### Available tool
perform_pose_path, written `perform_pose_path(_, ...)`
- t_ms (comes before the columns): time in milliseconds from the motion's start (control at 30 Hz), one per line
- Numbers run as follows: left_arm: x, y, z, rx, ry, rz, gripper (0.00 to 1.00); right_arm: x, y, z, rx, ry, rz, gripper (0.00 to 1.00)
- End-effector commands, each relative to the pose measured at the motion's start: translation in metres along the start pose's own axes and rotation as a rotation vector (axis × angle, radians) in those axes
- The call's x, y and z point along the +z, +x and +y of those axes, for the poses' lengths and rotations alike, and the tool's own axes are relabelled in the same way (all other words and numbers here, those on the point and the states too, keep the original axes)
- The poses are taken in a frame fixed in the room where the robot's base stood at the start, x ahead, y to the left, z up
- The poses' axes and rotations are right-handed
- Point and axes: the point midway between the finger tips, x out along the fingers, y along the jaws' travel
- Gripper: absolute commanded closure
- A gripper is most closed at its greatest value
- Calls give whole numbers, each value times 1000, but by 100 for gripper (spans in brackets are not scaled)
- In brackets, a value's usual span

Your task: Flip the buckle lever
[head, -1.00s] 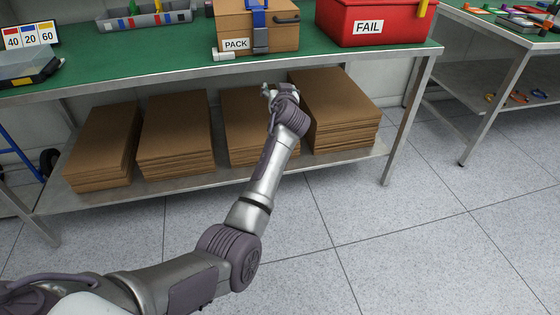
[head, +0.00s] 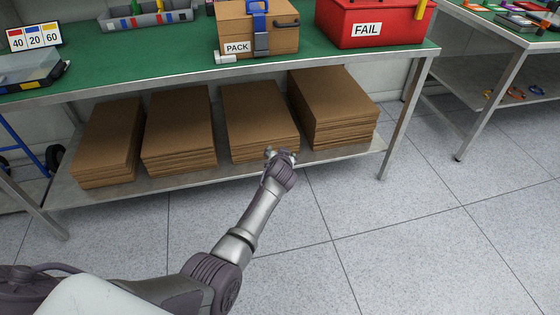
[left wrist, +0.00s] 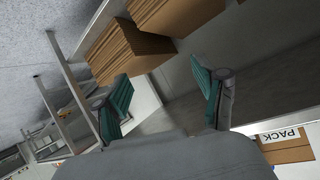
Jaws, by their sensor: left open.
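The brown PACK box (head: 286,37) stands near the front edge of the green bench. A blue buckle lever (head: 259,8) shows at the top of its front, above a grey strap plate (head: 261,43). The frame's top edge cuts off the upper part of the box. My left gripper (head: 281,153) is below the bench top, in front of the lower shelf, well apart from the box. In the left wrist view its teal fingers (left wrist: 163,97) are spread with nothing between them. The box also shows there at the lower right (left wrist: 288,153); the lever is not clear. My right gripper is not in view.
A red FAIL bin (head: 387,25) stands right of the box. A grey parts tray (head: 150,18) and a number sign (head: 34,38) are to the left. Cardboard stacks (head: 180,130) fill the lower shelf. The floor in front is clear.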

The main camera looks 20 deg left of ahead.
Motion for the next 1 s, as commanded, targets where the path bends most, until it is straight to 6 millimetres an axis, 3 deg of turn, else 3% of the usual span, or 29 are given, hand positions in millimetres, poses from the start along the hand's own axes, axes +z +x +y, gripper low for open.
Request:
perform_pose_path(133,20,-3,3,18,16,-31,29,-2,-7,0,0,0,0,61)
perform_pose_path(300,30,-4,6,28,23,-45,29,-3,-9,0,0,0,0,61)
perform_pose_path(867,34,-4,6,30,24,-50,29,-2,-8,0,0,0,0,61)
perform_pose_path(967,54,-8,5,33,29,-78,29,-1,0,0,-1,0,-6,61)
perform_pose_path(1000,71,-12,4,37,33,-102,29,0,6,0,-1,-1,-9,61)
